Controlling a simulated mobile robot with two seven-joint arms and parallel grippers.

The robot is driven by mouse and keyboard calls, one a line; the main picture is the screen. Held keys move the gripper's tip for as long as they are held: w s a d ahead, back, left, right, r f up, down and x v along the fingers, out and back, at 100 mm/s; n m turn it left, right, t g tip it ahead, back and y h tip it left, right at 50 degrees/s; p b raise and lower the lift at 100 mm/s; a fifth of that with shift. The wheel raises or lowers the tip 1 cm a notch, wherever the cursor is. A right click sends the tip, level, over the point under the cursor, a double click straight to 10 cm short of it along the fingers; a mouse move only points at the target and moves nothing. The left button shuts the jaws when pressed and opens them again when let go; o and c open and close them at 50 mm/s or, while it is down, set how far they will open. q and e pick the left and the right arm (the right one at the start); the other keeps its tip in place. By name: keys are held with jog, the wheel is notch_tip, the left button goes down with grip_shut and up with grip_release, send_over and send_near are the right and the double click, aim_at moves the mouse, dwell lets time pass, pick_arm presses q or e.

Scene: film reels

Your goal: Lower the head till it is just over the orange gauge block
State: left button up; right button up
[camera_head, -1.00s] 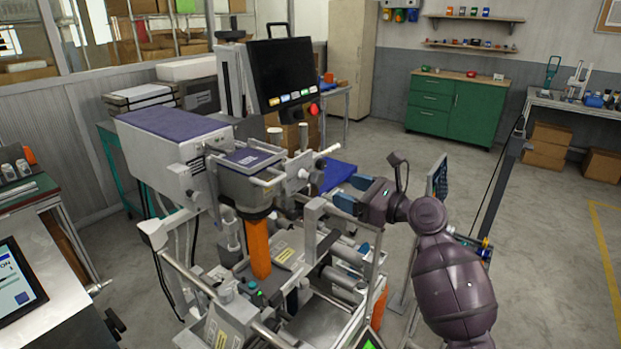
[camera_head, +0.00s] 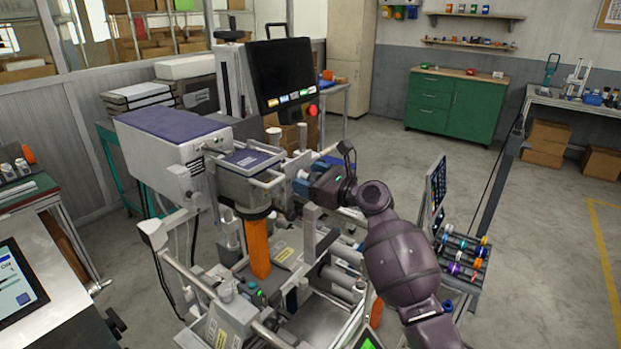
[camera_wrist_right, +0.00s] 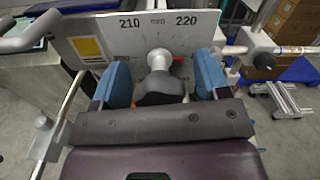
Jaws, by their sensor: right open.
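The orange gauge block (camera_head: 259,250) stands upright on the machine's bed in the head view. The grey head (camera_head: 243,188) is above it; its dark lower end overlaps the block's top, so I cannot tell the gap. My right gripper (camera_head: 299,182) is at the right side of the head. In the right wrist view, the blue fingers of the right gripper (camera_wrist_right: 162,80) stand open on both sides of a knob (camera_wrist_right: 158,62) with a pale round end, in front of a plate marked 210 and 220. I cannot tell contact with it. My left gripper is not in view.
Metal rails and posts (camera_head: 309,222) surround the bed near my right arm. A black monitor (camera_head: 281,72) stands behind the head. A rack of coloured reels (camera_head: 462,252) stands right of my arm. The floor (camera_head: 545,235) further right is clear.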

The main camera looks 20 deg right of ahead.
jog(key=c, duration=0.9)
